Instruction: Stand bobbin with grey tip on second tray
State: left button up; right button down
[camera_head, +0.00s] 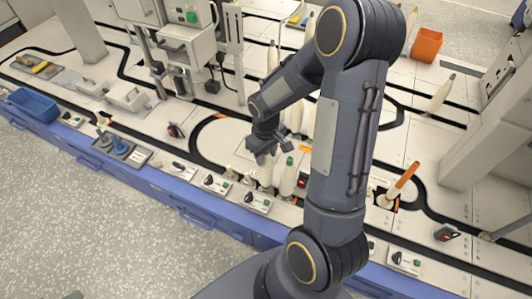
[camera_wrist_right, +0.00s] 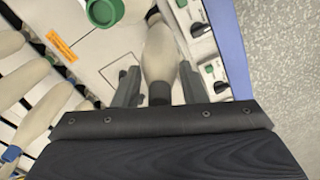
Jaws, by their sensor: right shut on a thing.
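My right gripper (camera_head: 265,148) points down over the bench near its front edge. It is shut on a pale bobbin (camera_head: 265,174), which hangs or stands upright below it. In the right wrist view the fingers (camera_wrist_right: 159,88) lie on either side of this bobbin (camera_wrist_right: 160,52), and its tip is dark grey (camera_wrist_right: 159,93). A bobbin with a green tip (camera_head: 288,178) stands close to its right; its green tip (camera_wrist_right: 103,11) also shows in the wrist view. I cannot tell which surface is the second tray. My left gripper is not in view.
More pale bobbins (camera_head: 272,58) stand behind the gripper; several (camera_wrist_right: 45,113) show in the wrist view, one with a blue tip (camera_wrist_right: 11,153). Switch boxes (camera_head: 214,183) line the front edge. A blue bin (camera_head: 33,104) is at left, an orange bin (camera_head: 427,44) at back right.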

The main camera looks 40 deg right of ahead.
jog(key=shift+f+b, duration=0.45)
jog(key=shift+f, duration=0.1)
jog(key=c, duration=1.2)
grip_release()
jog(key=shift+o, duration=0.2)
notch_tip(320, 180, up, 11)
jog(key=p, duration=0.9)
jog(key=shift+r, duration=0.1)
